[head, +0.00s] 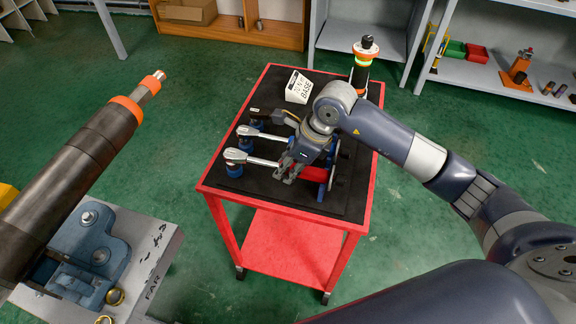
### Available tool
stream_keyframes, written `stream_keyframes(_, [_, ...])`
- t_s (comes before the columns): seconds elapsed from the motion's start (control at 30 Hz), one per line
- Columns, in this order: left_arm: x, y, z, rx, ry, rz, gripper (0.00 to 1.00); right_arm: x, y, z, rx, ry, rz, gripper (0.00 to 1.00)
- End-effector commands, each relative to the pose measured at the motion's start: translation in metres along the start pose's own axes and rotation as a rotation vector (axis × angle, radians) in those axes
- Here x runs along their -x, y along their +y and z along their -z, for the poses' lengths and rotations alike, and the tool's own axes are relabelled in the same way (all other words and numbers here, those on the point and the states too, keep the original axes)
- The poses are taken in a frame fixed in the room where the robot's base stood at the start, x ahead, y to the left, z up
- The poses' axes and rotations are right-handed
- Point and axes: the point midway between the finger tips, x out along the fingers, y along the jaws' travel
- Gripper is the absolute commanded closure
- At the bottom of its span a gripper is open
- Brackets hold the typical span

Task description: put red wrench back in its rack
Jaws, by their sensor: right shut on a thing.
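The red wrench (262,162) is the front one of the torque wrenches on the red cart. Its pale head is at the left over a blue support, and a red part (316,174) shows to the right of my gripper. My right gripper (287,175) is shut on this wrench near the middle of its length and hides part of it. The rack (234,169) has blue supports on the cart's black top. The wrench lies at or just above the supports; I cannot tell if it touches them. My left gripper is out of view.
Another wrench (258,133) lies just behind, with a darker tool further back. A white sign (299,87) and a green-lit device (362,65) stand at the cart's back. At left, a pipe with an orange collar (126,108) rises above a blue vise (88,245).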

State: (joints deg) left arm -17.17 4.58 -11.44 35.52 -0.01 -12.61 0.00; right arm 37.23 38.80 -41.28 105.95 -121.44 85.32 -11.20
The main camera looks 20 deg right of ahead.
Motion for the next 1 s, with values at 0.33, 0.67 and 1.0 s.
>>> stream_keyframes(0.33, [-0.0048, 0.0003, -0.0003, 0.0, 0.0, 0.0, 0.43, -0.0038, -0.0006, 0.0008, 0.0, -0.004, 0.002, 1.0])
stream_keyframes(0.67, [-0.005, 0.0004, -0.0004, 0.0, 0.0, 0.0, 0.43, -0.0044, -0.0003, 0.0014, 0.0, -0.002, 0.001, 1.0])
stream_keyframes(1.0, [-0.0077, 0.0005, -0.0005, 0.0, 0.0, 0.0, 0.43, -0.0057, -0.0002, 0.0024, 0.0, 0.0, 0.0, 1.0])
